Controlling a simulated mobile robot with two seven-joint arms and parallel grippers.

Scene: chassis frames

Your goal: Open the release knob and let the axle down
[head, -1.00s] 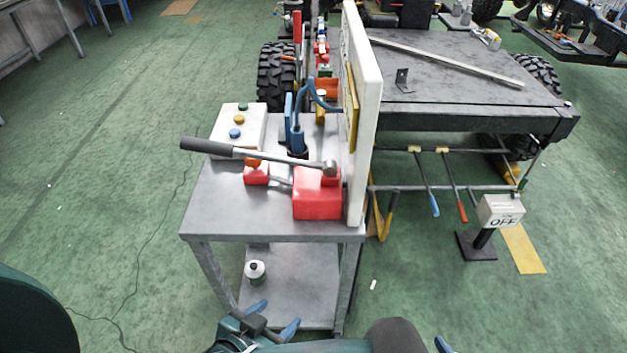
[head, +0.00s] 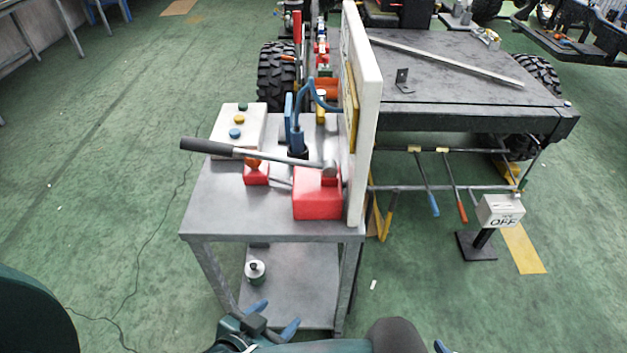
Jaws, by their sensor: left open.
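A red hand pump (head: 317,202) sits at the front right of a grey metal cart. Its long grey lever (head: 258,155) with a black grip reaches left over the cart top. A small orange-red knob on a red block (head: 256,173) stands left of the pump, partly under the lever; it may be the release knob. I cannot make out the axle for certain. My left gripper (head: 274,316) is open and empty, low in front of the cart, well short of the knob. Only a blue tip of what seems my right gripper (head: 443,346) shows at the bottom edge.
The cart top (head: 215,212) carries a white button box (head: 237,130) and a bent blue handle (head: 297,125). A tall white panel (head: 358,180) walls its right side. A can (head: 254,272) stands on the lower shelf. The chassis bench (head: 460,80) is behind right.

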